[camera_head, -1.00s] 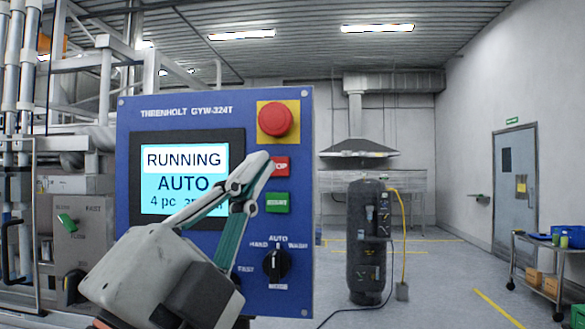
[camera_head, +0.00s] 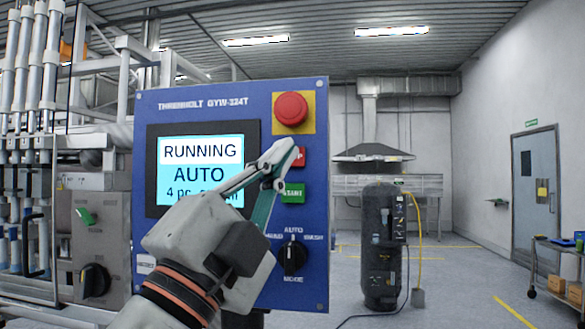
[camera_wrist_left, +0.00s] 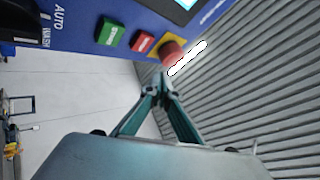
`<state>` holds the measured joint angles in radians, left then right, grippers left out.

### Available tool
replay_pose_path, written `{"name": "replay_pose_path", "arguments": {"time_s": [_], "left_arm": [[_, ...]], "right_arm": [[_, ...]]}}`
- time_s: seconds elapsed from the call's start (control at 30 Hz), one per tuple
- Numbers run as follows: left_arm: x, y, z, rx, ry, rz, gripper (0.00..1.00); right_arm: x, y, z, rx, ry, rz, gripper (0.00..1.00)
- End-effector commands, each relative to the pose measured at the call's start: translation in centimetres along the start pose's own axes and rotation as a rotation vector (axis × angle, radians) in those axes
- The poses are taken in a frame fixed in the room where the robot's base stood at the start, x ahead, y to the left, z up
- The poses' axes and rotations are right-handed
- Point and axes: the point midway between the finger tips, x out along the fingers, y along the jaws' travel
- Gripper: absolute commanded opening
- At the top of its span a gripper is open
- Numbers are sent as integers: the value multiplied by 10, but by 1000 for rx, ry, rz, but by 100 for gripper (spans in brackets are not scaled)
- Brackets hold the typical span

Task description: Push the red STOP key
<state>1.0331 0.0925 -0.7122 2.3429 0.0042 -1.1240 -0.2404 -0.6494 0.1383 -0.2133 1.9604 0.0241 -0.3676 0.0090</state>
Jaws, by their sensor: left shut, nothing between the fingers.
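The red STOP key (camera_head: 301,157) is a small rectangular key on the blue control panel (camera_head: 320,230), between a red mushroom button and a green key. My left gripper (camera_head: 287,150) is shut and empty. In the head view its fingertips cover the left part of the STOP key. In the left wrist view the STOP key (camera_wrist_left: 143,42) shows in full, beyond the closed fingertips (camera_wrist_left: 163,80) and apart from them in the picture. I cannot tell how far the tips are from the panel. The screen (camera_head: 201,170) reads RUNNING, AUTO. My right gripper is out of view.
The red mushroom button (camera_head: 291,108) on its yellow plate sits just above the fingertips. The green key (camera_head: 293,193) is just below, and a black rotary selector (camera_head: 292,258) is lower. Steel machinery stands left; a dark cylinder (camera_head: 378,250) stands on open floor right.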

Motion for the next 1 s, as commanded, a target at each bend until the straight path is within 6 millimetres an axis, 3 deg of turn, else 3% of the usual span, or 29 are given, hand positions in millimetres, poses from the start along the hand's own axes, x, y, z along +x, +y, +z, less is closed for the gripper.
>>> {"name": "replay_pose_path", "arguments": {"time_s": [0.1,0.4,1.0], "left_arm": [[9,11,10,2,-2,1,0],[27,19,20,0,0,0,0],[29,21,21,0,1,0,0]], "right_arm": [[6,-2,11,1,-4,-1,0],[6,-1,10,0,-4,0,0],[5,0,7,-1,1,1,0]]}}
